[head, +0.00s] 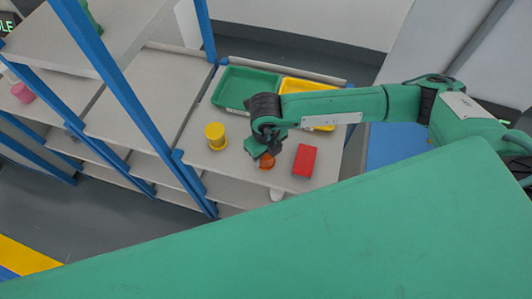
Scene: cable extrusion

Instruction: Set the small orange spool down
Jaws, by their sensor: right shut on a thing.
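The small orange spool (267,162) shows just below my right gripper (261,153), over the grey shelf top (225,172). The right gripper is shut on the spool and hides part of it. I cannot tell whether the spool touches the surface. My left gripper is not in view.
A yellow spool (216,137) stands to the left of the gripper, and a red box (305,160) lies close on the right. A green tray (240,88) and a yellow tray (305,86) sit behind. Blue posts (140,100) rise on the left. A pink object (23,92) is on the far-left shelf.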

